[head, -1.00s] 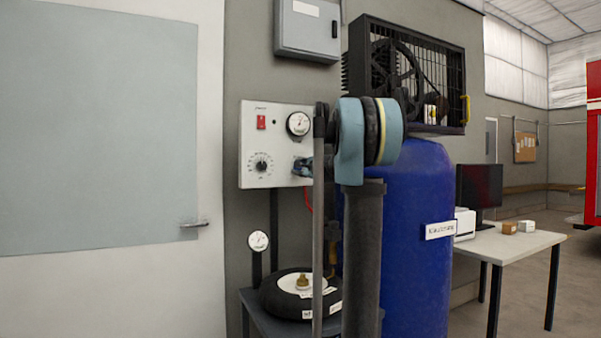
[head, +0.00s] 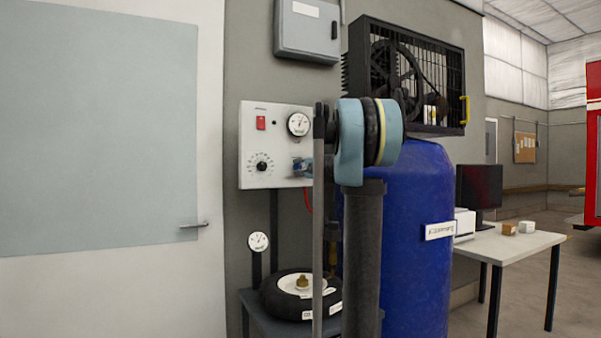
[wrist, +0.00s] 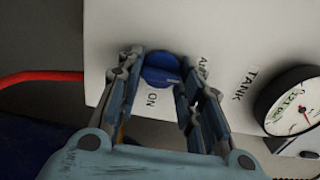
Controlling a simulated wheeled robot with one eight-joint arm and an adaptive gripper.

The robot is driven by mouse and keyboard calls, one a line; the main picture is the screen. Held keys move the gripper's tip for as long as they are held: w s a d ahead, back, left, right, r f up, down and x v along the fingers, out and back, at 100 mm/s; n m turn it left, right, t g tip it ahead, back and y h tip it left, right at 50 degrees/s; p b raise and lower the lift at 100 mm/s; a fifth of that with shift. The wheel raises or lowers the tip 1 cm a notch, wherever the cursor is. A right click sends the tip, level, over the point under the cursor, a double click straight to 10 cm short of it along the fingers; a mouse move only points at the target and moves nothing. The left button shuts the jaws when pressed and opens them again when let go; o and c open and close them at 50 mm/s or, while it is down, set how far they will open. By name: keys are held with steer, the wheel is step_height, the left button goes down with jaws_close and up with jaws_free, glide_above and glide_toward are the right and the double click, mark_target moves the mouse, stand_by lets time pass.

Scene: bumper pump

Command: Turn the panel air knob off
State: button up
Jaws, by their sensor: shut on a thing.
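The panel (head: 262,142) is a white box on the wall with a red switch, a black dial and a gauge. In the wrist view, the blue air knob (wrist: 160,76) sits on the panel face (wrist: 190,30) beside the labels "AIR" and "ON". My gripper (wrist: 161,85) has its two fingers on either side of the knob and is shut on it. In the head view, my gripper (head: 302,167) is at the panel's lower right, and my arm hides part of the panel's right side. Which way the knob points is not clear.
A tank gauge (wrist: 296,105) is right of the knob, and a red hose (wrist: 40,77) runs left. A blue tank (head: 420,230) stands right of the panel.

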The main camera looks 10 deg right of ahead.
steer(key=shift+a+f, duration=0.15)
steer(key=o, duration=1.1)
steer(key=shift+c, duration=0.2)
steer(key=v, duration=1.1)
steer(key=shift+s, duration=0.35)
